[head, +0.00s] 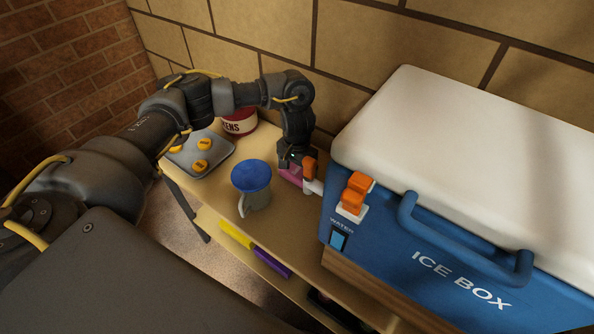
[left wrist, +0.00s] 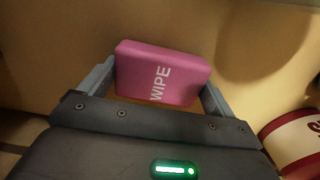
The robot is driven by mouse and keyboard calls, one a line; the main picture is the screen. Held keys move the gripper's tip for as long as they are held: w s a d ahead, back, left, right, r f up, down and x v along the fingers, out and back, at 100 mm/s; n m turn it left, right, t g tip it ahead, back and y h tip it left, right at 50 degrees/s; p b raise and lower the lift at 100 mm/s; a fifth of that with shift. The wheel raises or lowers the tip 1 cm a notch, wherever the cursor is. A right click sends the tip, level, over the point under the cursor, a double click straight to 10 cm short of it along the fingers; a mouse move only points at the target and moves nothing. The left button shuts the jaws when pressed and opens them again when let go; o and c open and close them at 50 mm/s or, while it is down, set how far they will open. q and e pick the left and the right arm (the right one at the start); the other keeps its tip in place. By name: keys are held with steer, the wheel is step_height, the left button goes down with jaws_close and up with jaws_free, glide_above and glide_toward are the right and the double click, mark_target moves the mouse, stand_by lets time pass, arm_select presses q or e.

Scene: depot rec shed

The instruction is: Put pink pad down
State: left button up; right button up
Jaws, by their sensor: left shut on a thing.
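The pink pad (left wrist: 163,73), marked WIPE, sits between the two fingers of my left gripper (left wrist: 156,88) in the left wrist view. The fingers are shut on its two sides. In the head view, a pink bit of the pad (head: 290,175) shows under my left gripper (head: 292,163), between the blue-topped mug and the ice box's tap. The gripper hides much of the pad there. I cannot tell whether the pad touches the tabletop. My right gripper is not in view.
A mug with a blue top (head: 251,177) stands left of the pad. A grey tray (head: 222,158) with yellow round pieces and a red tin (head: 240,122) are behind it. The large blue ice box (head: 430,245) with an orange tap (head: 354,190) is close on the right.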

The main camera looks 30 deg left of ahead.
mark_target(297, 170)
arm_select(q)
steer(key=shift+r, duration=0.15)
steer(key=o, duration=0.5)
steer(key=shift+f, duration=0.2)
steer(key=shift+c, duration=0.2)
steer(key=shift+o, duration=0.8)
steer(key=shift+r, duration=0.15)
step_height(297, 170, up, 12)
steer(key=p, duration=0.2)
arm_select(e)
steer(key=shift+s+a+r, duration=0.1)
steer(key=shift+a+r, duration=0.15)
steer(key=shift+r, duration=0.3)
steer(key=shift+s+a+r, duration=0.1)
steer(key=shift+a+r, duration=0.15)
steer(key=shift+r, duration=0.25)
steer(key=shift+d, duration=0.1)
